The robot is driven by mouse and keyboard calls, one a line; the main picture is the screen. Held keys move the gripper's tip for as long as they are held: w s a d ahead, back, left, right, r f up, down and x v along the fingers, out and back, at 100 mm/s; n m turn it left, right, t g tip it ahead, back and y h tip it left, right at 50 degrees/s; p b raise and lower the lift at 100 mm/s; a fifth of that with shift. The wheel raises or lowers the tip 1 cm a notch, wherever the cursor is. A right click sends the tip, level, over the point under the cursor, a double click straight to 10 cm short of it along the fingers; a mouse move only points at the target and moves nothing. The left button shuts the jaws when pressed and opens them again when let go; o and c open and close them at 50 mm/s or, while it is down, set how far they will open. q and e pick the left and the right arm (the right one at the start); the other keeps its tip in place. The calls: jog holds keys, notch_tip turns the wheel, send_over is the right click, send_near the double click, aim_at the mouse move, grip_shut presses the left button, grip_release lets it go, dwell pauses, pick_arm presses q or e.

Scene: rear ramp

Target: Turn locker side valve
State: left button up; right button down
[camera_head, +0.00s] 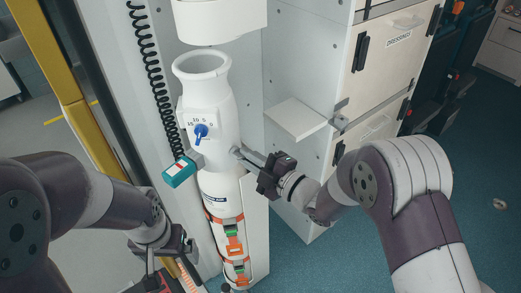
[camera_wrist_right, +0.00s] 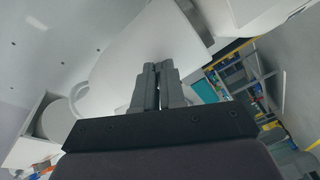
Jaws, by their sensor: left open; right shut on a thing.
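A white bottle-shaped cylinder (camera_head: 213,108) stands upright against the white cabinet wall, with a blue knob (camera_head: 200,131) and a number scale on its front. My right gripper (camera_head: 238,152) reaches in from the right to the cylinder's right side, just below its shoulder. Its fingers are close together on a small part there, likely the side valve, which they mostly hide. In the right wrist view the fingers (camera_wrist_right: 158,82) are nearly together in front of a white surface. My left gripper (camera_head: 160,280) is open, low at the left of the cylinder, partly cut off by the bottom edge.
A teal box (camera_head: 180,170) hangs left of the cylinder, near a black coiled cord (camera_head: 148,60). Orange straps (camera_head: 233,250) wrap the lower cylinder. A white shelf (camera_head: 295,117) and drawers (camera_head: 390,45) stand to the right.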

jog(key=m+p, duration=0.1)
jog(key=m, duration=0.3)
jog(key=r+m+p, duration=0.1)
jog(key=m, duration=0.3)
jog(key=m+p, duration=0.2)
jog(key=m, duration=0.2)
jog(key=shift+s+a+r+t, duration=0.1)
jog(key=shift+a+r+t, duration=0.05)
jog(key=shift+a+t, duration=0.25)
jog(key=shift+m, duration=0.3)
jog(key=c, duration=1.3)
grip_release()
jog(key=shift+d, duration=0.1)
jog(key=shift+o, duration=0.4)
jog(key=shift+d, duration=0.15)
